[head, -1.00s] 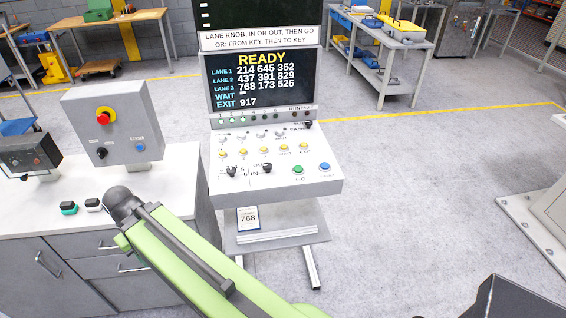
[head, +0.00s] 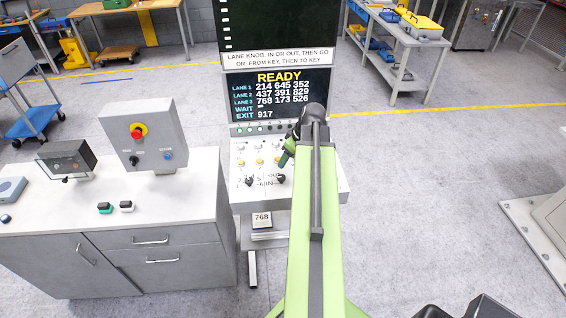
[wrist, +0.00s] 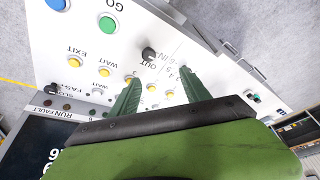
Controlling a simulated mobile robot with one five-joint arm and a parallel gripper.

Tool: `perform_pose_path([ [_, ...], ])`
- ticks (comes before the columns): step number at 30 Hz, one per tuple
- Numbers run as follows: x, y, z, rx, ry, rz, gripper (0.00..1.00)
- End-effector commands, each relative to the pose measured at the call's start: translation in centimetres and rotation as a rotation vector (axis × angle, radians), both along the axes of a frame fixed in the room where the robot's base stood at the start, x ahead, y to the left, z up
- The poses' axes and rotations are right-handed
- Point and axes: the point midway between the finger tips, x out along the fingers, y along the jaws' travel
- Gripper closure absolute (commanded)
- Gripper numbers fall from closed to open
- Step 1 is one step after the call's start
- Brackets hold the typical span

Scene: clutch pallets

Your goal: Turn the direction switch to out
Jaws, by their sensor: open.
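The direction switch (head: 281,179) is a small black knob on the sloped white panel, beside the OUT and IN lettering. In the wrist view the knob (wrist: 149,54) stands just beyond my fingertips, with OUT printed beside it. Which way it points is too small to tell. My gripper (wrist: 160,73) is open and empty, its two green fingers spread over the panel, and the knob is not between them. In the head view my gripper (head: 288,156) is above the panel, just up from the knob. Another black knob (head: 249,180) sits to its left.
A green GO button (wrist: 108,25) and a blue button (wrist: 57,4) are on the panel. Yellow buttons (wrist: 104,73) line up close to my fingers. The screen (head: 278,95) reads READY. A grey control box (head: 150,135) stands on the cabinet at left.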

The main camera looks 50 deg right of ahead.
Motion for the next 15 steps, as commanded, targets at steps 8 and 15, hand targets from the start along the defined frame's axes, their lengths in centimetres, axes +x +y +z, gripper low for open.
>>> perform_pose_path([
  [8,-1.9,-2.8,1.1,-0.023,-0.028,0.004,0.45],
  [15,-1.2,-2.7,-1.1,-0.022,-0.027,0.003,0.45],
])
